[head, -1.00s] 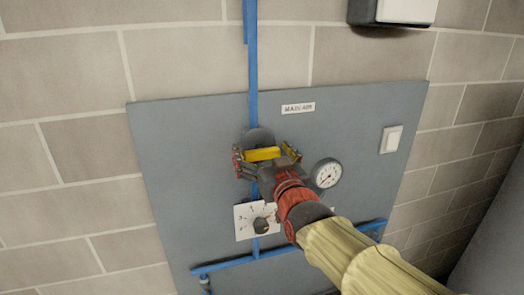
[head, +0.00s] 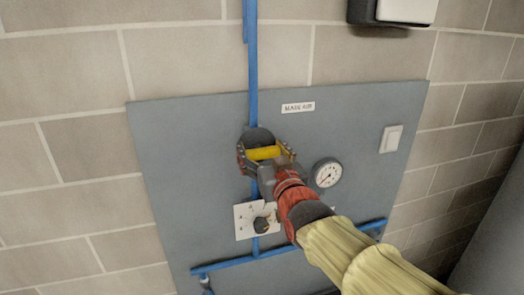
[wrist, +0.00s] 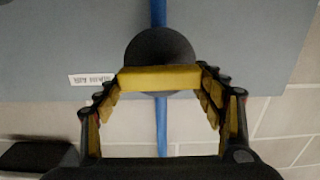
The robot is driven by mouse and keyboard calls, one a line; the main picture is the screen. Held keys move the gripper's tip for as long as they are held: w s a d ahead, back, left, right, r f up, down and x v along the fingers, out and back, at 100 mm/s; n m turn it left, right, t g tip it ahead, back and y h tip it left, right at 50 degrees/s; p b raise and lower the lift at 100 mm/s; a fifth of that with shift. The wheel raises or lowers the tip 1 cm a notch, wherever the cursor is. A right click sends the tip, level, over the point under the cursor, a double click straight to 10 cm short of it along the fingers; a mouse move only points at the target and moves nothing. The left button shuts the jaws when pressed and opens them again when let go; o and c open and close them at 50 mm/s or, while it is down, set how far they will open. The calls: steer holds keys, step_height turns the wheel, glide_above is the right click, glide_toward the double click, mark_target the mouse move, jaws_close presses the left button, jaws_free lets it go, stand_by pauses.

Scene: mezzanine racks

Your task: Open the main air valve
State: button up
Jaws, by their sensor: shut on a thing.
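The main air valve has a yellow bar handle (head: 264,153) in front of a dark round body (head: 257,138) on a blue vertical pipe (head: 253,75). The handle lies crosswise to the pipe. In the wrist view the yellow handle (wrist: 160,78) spans between my fingertips, with the dark round body (wrist: 160,47) behind it. My gripper (head: 266,154) is shut on the handle, one finger at each end. A "MAIN AIR" label (head: 298,108) is above and to the right of the valve.
A grey panel (head: 180,140) on a block wall carries a round gauge (head: 327,173), a dial with a dark knob (head: 262,225) and a white switch (head: 391,138). A blue pipe (head: 290,250) runs along the bottom. A dark-and-white box (head: 393,12) is above.

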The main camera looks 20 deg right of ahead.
steer(key=n+b, duration=0.3)
steer(key=b, duration=0.1)
steer(key=shift+a+f+n, duration=0.15)
steer(key=shift+f+n, duration=0.05)
steer(key=shift+n, duration=0.2)
steer(key=n, duration=0.3)
steer(key=shift+a+n+b, duration=0.15)
steer(key=shift+n+b, duration=0.15)
steer(key=shift+b, duration=0.1)
steer(key=n, duration=0.5)
steer(key=shift+a+p, duration=0.15)
steer(key=shift+p, duration=0.25)
steer(key=n, duration=0.5)
steer(key=shift+f+p, duration=0.3)
steer(key=shift+p, duration=0.05)
steer(key=shift+n, duration=0.3)
steer(key=o, duration=1.1)
steer(key=shift+o, duration=0.3)
